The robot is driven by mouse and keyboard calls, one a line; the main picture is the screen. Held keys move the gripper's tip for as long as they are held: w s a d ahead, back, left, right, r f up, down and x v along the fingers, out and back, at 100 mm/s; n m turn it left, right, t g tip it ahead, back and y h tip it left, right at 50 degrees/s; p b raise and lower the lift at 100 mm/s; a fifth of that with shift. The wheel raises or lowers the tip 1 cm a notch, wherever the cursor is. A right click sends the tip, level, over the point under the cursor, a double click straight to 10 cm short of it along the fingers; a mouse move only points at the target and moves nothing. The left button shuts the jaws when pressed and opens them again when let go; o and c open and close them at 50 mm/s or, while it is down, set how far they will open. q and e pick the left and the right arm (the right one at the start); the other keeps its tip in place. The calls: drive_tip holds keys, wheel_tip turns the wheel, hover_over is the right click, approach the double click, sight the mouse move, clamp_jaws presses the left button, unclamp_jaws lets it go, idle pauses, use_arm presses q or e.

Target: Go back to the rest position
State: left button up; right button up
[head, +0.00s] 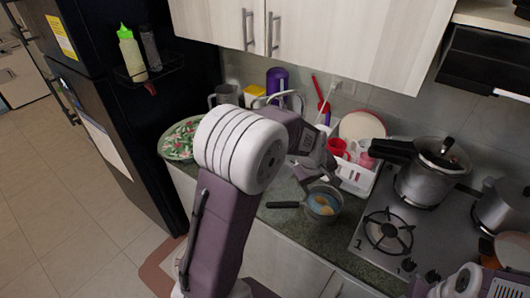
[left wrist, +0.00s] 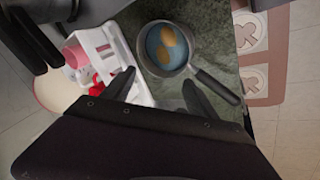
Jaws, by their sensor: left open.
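My left gripper (head: 318,170) is over the counter near the white dish rack, at the end of my raised left arm. In the left wrist view its two fingers (left wrist: 159,82) are spread apart with nothing between them. A small pan (head: 323,216) with a dark handle sits on the counter, below and apart from the gripper. In the left wrist view the pan (left wrist: 140,52) shows a blue inside with brown pieces. A spice-like bottle with a green cap (head: 131,56) and a dark bottle (head: 150,48) stand on the fridge shelf. My right gripper cannot be made out.
The white dish rack (head: 356,184) holds plates and red cups. A pressure cooker (head: 425,184) stands on the stove (head: 362,246) to the right. A patterned bowl (head: 175,145) is on the counter at left. Cabinets (head: 330,35) hang above. Open floor (head: 60,215) lies at left.

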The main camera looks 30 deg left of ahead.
use_arm(q)
drive_tip(key=shift+r, duration=0.25)
drive_tip(key=shift+s, duration=0.1)
idle(0.3)
drive_tip(key=s+a+f+m+g, duration=0.1)
drive_tip(key=s+f+m+g, duration=0.1)
drive_tip(key=s+m, duration=0.3)
drive_tip(key=s+a+f+m+g, duration=0.1)
drive_tip(key=s+f+m, duration=0.3)
drive_tip(key=s, duration=1)
drive_tip(key=shift+s+f+m+g+y, duration=0.15)
drive_tip(key=shift+s+m+g+y, duration=0.2)
drive_tip(key=shift+m, duration=0.35)
